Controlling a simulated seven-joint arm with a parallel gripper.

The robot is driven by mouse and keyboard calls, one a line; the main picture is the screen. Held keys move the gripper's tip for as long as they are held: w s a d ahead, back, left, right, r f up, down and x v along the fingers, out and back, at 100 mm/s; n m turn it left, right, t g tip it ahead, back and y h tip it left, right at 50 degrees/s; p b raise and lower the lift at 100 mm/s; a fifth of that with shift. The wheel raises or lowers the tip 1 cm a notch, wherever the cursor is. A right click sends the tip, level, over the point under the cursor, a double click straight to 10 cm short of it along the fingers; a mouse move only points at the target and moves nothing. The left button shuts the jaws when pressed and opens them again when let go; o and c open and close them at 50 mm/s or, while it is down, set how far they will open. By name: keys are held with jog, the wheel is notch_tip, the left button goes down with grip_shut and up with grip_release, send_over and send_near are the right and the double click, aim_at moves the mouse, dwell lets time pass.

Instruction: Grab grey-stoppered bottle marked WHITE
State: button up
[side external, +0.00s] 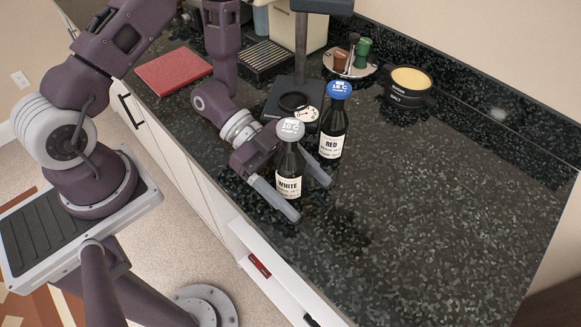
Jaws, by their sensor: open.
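The grey-stoppered bottle marked WHITE (289,186) stands upright on the dark counter. Its grey stopper reads 10 C. My gripper (299,196) is open, low over the counter, with one finger in front of the WHITE bottle and the other finger behind it. The bottle is between the fingers; whether either finger touches it I cannot tell. A bottle marked RED (332,145) with a blue stopper stands upright just behind and to the right, close to the far finger's tip.
A dial and a dark stand (300,75) are behind the gripper. A red board (173,71), a dark round tin (408,88) and a round tray (343,69) with small items are farther back. The counter (430,210) to the right is clear.

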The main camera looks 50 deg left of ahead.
grip_shut()
dwell(0.3)
